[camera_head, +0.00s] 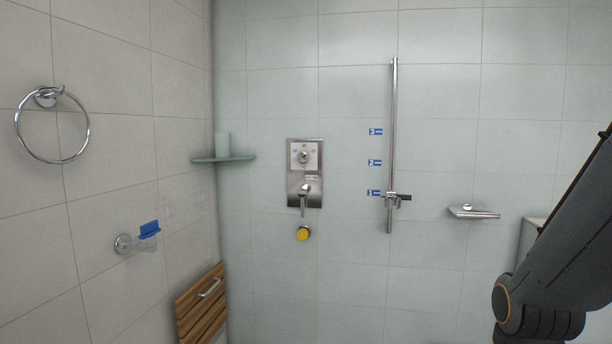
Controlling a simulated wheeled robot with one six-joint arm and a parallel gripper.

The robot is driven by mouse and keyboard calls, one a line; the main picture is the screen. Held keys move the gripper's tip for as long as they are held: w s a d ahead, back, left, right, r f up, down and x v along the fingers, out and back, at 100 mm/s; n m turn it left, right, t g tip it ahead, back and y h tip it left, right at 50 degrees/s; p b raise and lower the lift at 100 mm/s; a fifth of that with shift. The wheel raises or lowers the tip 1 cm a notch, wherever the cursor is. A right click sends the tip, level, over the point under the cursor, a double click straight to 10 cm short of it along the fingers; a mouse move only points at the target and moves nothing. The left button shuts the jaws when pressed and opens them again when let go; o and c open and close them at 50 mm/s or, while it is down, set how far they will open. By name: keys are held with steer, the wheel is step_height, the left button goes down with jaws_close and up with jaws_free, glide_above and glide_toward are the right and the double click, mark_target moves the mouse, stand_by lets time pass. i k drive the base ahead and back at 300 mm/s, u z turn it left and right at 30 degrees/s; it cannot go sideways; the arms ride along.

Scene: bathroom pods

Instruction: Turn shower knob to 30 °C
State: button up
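A shower control plate (293,190) of shiny metal is fixed to the tiled back wall, near the middle of the view. In its upper part a round knob (305,157) sits on a white square with small coloured marks, too small to read. Below it a lever handle (305,195) points down. Just under the plate is a round yellow piece (303,233). My dark arm enters at the lower right, well apart from the control plate. My gripper is not in view.
A vertical rail (393,150) with a slider and blue numbered labels stands right of the plate. A soap shelf (473,212) is farther right. On the left are a corner shelf (222,159) with a cup, a towel ring (86,130), a blue item (149,229) and a folded wooden seat (201,302).

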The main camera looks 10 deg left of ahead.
mark_target(303, 156)
steer(key=z, duration=0.25)
steer(key=i, duration=1.35)
steer(key=u, duration=2)
